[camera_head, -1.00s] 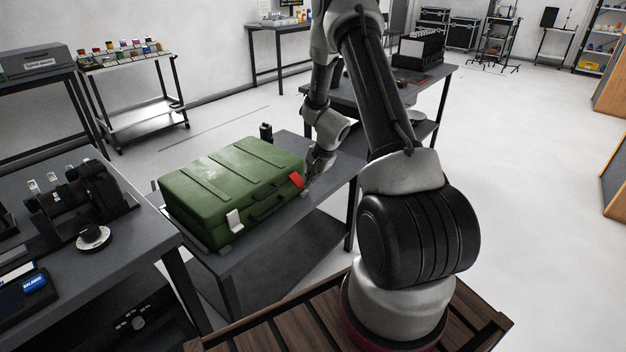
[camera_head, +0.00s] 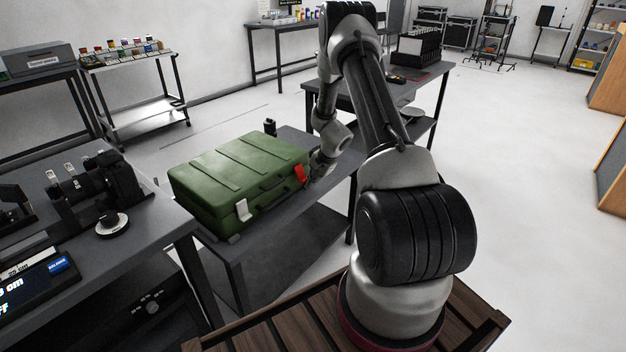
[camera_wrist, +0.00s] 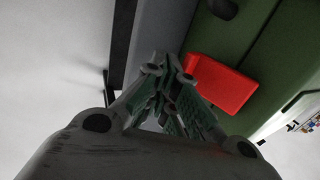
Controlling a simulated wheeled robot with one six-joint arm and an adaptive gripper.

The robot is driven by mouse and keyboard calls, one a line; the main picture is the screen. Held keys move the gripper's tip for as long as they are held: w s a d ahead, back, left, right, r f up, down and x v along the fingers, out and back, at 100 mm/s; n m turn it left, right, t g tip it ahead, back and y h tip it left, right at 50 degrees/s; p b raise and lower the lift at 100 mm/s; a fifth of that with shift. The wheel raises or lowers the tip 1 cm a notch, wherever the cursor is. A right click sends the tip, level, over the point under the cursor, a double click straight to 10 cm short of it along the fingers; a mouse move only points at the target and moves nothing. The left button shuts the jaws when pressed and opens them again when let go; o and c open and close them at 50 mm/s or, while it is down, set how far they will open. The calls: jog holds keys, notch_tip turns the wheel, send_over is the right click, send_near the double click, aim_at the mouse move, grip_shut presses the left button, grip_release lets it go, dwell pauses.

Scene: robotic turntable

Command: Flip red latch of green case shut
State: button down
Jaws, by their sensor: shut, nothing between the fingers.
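The green case (camera_head: 225,180) lies closed on a grey table, its handle side toward me. The red latch (camera_head: 300,174) is at the right end of its front face. In the wrist view the red latch (camera_wrist: 221,84) lies just right of the fingertips, by the green case (camera_wrist: 285,50). A white latch (camera_head: 243,210) sits at the left end of the same face. My gripper (camera_head: 313,180) is beside the case's right front corner. In the wrist view my gripper (camera_wrist: 168,82) is shut and empty, its tips close to the red latch. I cannot tell whether they touch it.
The case's table (camera_head: 265,241) has a bare strip in front of the case. A small black object (camera_head: 270,127) stands behind the case. A left table (camera_head: 150,222) holds a camera (camera_head: 115,180) and a dial. Another table (camera_head: 350,92) stands behind my arm. The floor at right is open.

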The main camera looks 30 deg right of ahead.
jog(key=shift+w+a+f, duration=0.15)
jog(key=shift+w+f, duration=0.25)
jog(key=shift+f, duration=0.1)
jog(key=shift+r, duration=0.1)
dwell(0.3)
jog(key=shift+r, duration=0.7)
